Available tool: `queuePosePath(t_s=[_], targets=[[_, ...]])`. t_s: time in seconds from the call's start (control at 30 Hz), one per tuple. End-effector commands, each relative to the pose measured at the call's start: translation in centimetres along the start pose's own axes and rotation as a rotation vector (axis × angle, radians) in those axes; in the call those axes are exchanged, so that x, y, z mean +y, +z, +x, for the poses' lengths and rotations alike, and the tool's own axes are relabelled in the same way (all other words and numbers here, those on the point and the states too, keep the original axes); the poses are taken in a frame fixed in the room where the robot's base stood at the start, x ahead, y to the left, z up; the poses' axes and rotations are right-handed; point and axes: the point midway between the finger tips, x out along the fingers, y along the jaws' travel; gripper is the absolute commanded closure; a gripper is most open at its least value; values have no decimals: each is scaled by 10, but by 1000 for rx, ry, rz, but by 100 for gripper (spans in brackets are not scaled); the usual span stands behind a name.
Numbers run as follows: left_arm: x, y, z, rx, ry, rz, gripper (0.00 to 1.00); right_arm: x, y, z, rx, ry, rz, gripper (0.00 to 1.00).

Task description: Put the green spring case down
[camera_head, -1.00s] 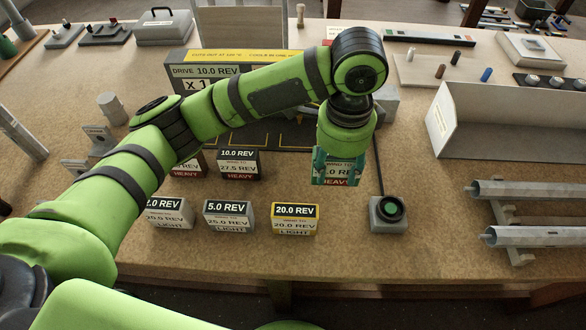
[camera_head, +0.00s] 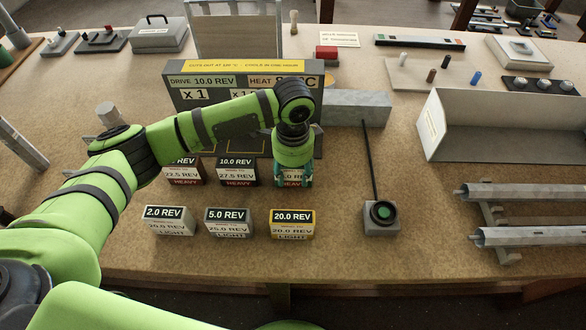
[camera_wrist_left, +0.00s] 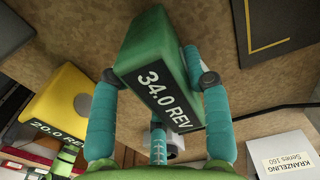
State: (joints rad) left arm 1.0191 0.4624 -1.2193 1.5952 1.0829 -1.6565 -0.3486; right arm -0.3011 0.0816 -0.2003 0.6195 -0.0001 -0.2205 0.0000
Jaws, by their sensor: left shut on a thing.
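The green spring case (camera_wrist_left: 148,55), marked 34.0 REV, is between the teal fingers of my left gripper (camera_wrist_left: 150,100) in the left wrist view. In the head view the left gripper (camera_head: 292,172) is shut on this case (camera_head: 293,182), at the right end of the back row of cases. Only part of its label shows, with HEAVY on it; the gripper hides the rest. I cannot tell whether its underside touches the table. My right gripper is not in view.
The black 10.0 REV case (camera_head: 237,172) stands just left of it. The yellow 20.0 REV case (camera_head: 291,224) stands in front, beside the grey 5.0 REV case (camera_head: 228,223). A device with a round green button (camera_head: 382,212) is to the right. The drive display (camera_head: 205,82) stands behind.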

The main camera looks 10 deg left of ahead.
Motion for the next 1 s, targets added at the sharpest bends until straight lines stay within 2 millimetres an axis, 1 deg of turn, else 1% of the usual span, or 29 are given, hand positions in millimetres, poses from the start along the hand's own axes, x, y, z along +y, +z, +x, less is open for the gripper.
queuePosePath(t_s=[0.27,0.3,0.33,0.37,0.67,0.77,0.87,0.97,1.0], targets=[[0,-1,2,1,-1,0,100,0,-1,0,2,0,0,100],[0,0,3,0,-1,0,44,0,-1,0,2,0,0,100],[0,0,2,0,-1,-1,32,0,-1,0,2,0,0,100],[0,0,2,0,-1,0,29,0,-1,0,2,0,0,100],[0,0,2,0,0,-1,29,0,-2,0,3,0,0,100],[0,0,-2,0,-1,-1,29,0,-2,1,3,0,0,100],[-1,-1,-13,2,-3,-2,29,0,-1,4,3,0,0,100],[-1,-1,-32,2,-4,0,29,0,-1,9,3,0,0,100],[-2,-1,-41,3,-5,0,29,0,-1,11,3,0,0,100]])
